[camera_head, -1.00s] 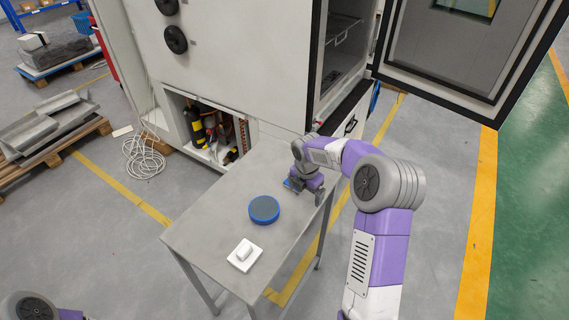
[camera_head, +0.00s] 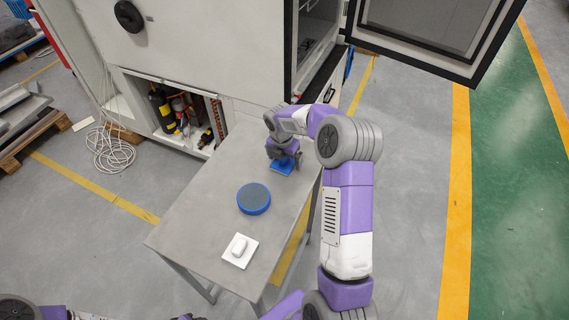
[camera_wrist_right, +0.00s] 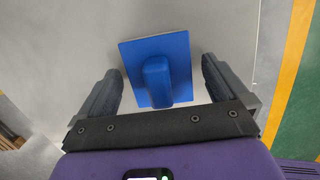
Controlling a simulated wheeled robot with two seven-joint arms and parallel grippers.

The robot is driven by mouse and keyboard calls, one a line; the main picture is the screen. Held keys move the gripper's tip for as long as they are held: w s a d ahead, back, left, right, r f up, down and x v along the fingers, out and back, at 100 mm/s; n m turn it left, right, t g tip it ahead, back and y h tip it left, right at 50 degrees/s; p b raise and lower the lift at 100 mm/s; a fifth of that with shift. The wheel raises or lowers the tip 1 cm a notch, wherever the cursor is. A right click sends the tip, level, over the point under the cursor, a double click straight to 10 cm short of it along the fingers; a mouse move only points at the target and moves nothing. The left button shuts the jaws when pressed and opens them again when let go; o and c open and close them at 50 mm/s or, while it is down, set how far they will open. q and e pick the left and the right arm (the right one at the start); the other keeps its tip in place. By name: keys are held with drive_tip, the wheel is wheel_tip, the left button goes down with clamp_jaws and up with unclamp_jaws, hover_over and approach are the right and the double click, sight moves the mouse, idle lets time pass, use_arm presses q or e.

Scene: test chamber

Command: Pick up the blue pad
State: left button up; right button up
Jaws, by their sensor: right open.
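The blue pad (camera_wrist_right: 178,55) is a flat square with a raised blue grip on top. It lies on the grey table (camera_head: 200,205), near its far right edge. In the head view the pad (camera_head: 282,167) is partly hidden by my right gripper (camera_head: 284,160). In the right wrist view my right gripper (camera_wrist_right: 163,88) is open, with one finger on each side of the pad's raised grip and apart from it. My left gripper is not in view; only a part of my left arm shows at the lower left.
A round blue-rimmed disc (camera_head: 253,198) and a white square pad with a raised grip (camera_head: 240,250) lie on the table nearer to me. A large white cabinet (camera_head: 200,45) with an open door (camera_head: 440,35) stands behind the table. Coiled white cable (camera_head: 112,152) lies on the floor.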

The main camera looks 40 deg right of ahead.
drive_tip(key=c, duration=1)
drive_tip(key=shift+r, duration=0.1)
drive_tip(key=shift+c, duration=0.2)
wheel_tip(320, 180, up, 10)
drive_tip(key=shift+p, duration=1.15)
drive_tip(key=o, duration=0.4)
drive_tip(key=shift+c, duration=1.3)
drive_tip(key=shift+a, duration=0.15)
